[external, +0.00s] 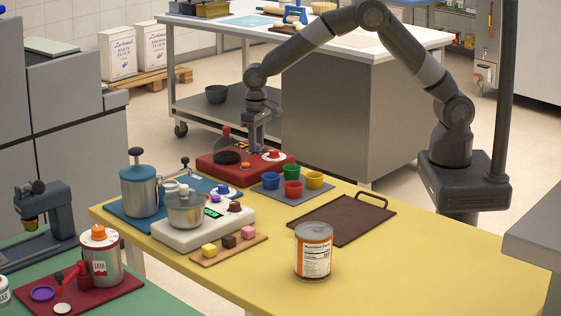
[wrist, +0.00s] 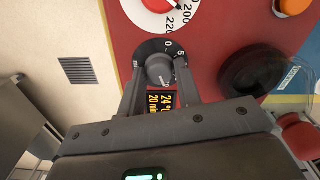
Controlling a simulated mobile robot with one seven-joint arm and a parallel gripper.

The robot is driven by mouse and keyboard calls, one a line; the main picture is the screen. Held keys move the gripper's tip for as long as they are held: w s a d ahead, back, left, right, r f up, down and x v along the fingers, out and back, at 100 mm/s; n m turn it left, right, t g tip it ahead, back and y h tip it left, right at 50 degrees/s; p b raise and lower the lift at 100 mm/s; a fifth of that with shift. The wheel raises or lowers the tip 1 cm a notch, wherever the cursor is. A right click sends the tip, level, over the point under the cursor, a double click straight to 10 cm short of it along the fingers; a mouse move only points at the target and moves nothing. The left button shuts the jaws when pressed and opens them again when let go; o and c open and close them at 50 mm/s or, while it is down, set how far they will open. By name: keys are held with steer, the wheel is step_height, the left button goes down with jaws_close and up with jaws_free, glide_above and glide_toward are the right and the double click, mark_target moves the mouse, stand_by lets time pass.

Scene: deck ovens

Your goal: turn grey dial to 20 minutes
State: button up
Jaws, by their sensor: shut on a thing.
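The grey dial (wrist: 160,70) sits on a black scale collar on the red panel (wrist: 222,30) in the wrist view. Numbers 0 and 5 show on the collar. My gripper (wrist: 158,82) has one finger on each side of the dial and is shut on it. A small black display (wrist: 160,102) beside the dial shows sideways orange text that reads about 24 degrees and 20 min; part is hidden. In the external view my gripper (external: 256,146) reaches down to the red appliance (external: 210,165), and the dial is hidden there.
A red dial (wrist: 158,4) with a white scale, an orange button (wrist: 292,5) and a black round part (wrist: 250,70) are close by. Coloured cups on a grey tray (external: 270,193) stand in front of the appliance. A tin (external: 313,252) stands on the yellow table (external: 400,270).

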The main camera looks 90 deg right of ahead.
steer(key=o, duration=1)
steer(key=shift+c, duration=0.2)
step_height(320, 180, up, 11)
